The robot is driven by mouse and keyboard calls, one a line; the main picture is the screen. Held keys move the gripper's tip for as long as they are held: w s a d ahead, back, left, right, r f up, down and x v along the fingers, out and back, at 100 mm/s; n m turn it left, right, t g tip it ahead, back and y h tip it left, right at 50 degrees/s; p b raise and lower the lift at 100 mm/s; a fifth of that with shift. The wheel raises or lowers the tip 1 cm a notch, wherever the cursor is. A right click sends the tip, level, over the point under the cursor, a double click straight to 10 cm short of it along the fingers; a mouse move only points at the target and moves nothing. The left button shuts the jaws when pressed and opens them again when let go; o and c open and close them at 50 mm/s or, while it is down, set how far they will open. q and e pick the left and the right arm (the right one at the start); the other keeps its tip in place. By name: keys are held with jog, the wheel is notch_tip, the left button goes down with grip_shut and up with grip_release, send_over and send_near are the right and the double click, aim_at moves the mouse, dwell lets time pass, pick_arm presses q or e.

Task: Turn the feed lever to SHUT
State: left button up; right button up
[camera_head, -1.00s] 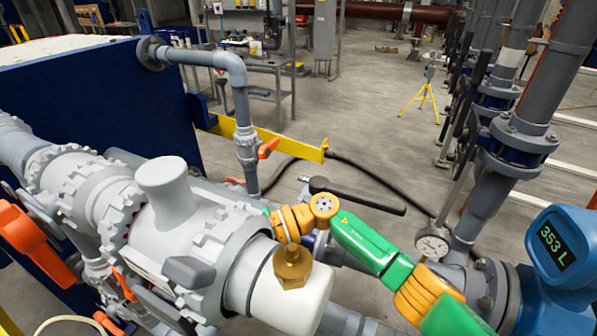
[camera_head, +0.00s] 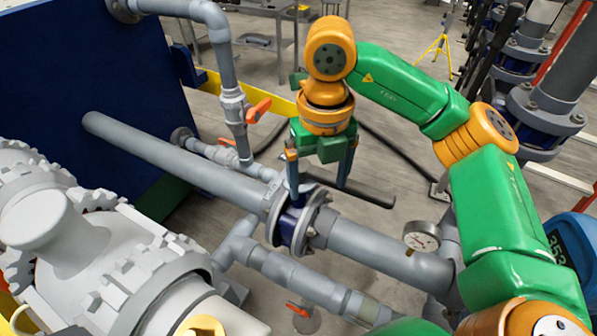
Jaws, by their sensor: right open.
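The feed lever (camera_head: 372,194) is a dark bar that sticks out to the right from above a blue valve (camera_head: 291,229) on the grey pipe. I cannot tell whether either finger touches the lever. My left gripper is not in view.
Large grey valve bodies (camera_head: 66,240) fill the lower left. A dial gauge (camera_head: 422,237) stands on the pipe at the right. Orange-handled small valves (camera_head: 258,111) sit behind and below. A blue tank wall (camera_head: 75,70) bounds the left.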

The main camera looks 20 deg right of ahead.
jog(key=d+n, duration=0.2)
jog(key=n, duration=0.1)
jog(key=w+d+n, duration=0.1)
jog(key=d+n, duration=0.2)
jog(key=w+d+n, duration=0.1)
jog(key=d+n, duration=0.1)
jog(key=shift+w+d+n, duration=0.15)
jog(key=shift+w+n, duration=0.1)
jog(key=shift+n, duration=0.15)
notch_tip(320, 180, down, 7)
jog(key=b, duration=0.5)
jog(key=shift+d, duration=0.1)
jog(key=shift+f+b, duration=0.4)
jog(key=shift+r, duration=0.15)
jog(key=shift+c, duration=0.2)
grip_shut()
jog(key=shift+s, duration=0.1)
